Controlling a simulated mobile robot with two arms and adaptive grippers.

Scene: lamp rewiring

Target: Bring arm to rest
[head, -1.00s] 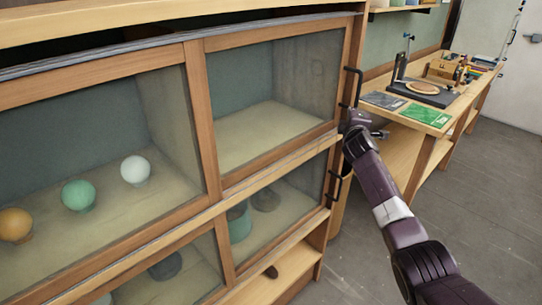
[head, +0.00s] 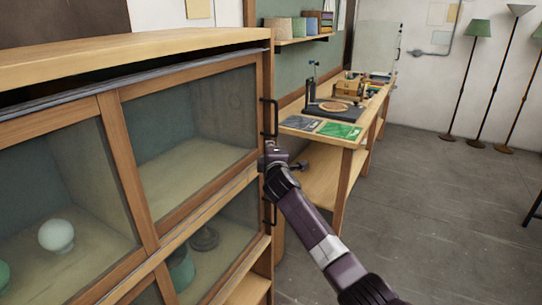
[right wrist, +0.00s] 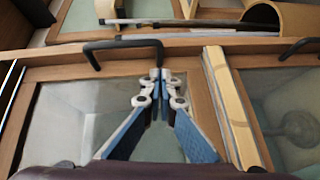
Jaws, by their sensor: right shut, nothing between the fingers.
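My right arm comes in from the lower right of the head view. Its dark gripper (head: 273,152) is at the front right edge of the glass-fronted cabinet (head: 265,75), just below the upper black handle (head: 270,117). In the right wrist view the gripper (right wrist: 160,76) is shut and empty, its fingertips together near a black handle (right wrist: 122,43). I cannot tell whether they touch it. The cabinet doors are closed. My left gripper is not in view.
A lower black handle (head: 271,213) is close under the gripper. A white bulb (head: 56,235) stands behind the glass. A workbench (head: 340,142) with a green mat (head: 339,131) stands beyond the cabinet. Floor lamps (head: 510,10) stand at the back right. The grey floor on the right is mostly clear.

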